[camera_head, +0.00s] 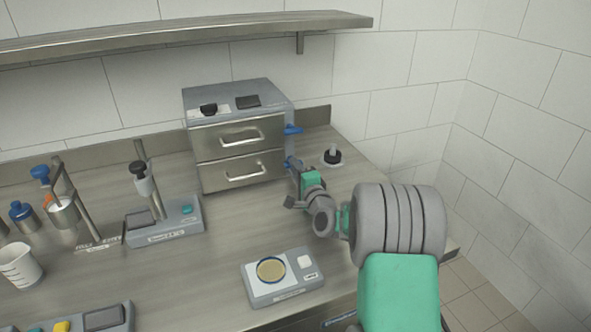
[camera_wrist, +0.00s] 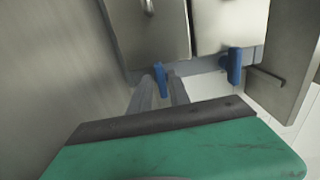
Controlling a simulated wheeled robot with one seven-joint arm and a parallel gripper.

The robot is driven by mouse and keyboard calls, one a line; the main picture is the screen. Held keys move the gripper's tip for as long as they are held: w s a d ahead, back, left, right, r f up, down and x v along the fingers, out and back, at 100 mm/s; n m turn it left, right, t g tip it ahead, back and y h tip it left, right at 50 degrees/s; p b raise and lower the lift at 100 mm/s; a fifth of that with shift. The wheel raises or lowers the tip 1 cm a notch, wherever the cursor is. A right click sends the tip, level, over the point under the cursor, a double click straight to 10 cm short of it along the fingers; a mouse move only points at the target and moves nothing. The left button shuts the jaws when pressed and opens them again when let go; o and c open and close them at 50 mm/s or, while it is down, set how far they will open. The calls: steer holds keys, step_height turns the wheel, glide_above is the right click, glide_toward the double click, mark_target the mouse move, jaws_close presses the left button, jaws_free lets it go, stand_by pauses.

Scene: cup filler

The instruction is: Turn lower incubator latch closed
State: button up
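The grey incubator (camera_head: 188,140) stands on the bench with two metal drawers, one above the other, both shut. The lower latch (camera_head: 290,162) is a small blue lever at the right edge of the lower drawer. It also shows in the wrist view (camera_wrist: 160,74), slightly tilted. The upper latch (camera_head: 293,129) is blue and sticks out to the right; it shows in the wrist view too (camera_wrist: 234,66). My gripper (camera_wrist: 162,84) is at the lower latch, its two grey fingers apart with the latch between their tips. I cannot tell whether they touch it.
A scale with a round dish (camera_head: 283,282) lies in front of the incubator. A small black-topped item (camera_head: 332,156) stands right of it. A stand device (camera_head: 163,222) is at left. A metal shelf (camera_head: 180,35) runs overhead.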

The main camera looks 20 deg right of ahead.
steer(key=shift+o, duration=0.9)
steer(key=s+b, duration=0.1)
steer(key=s, duration=0.7)
steer(key=shift+w, duration=0.1)
steer(key=shift+a, duration=0.1)
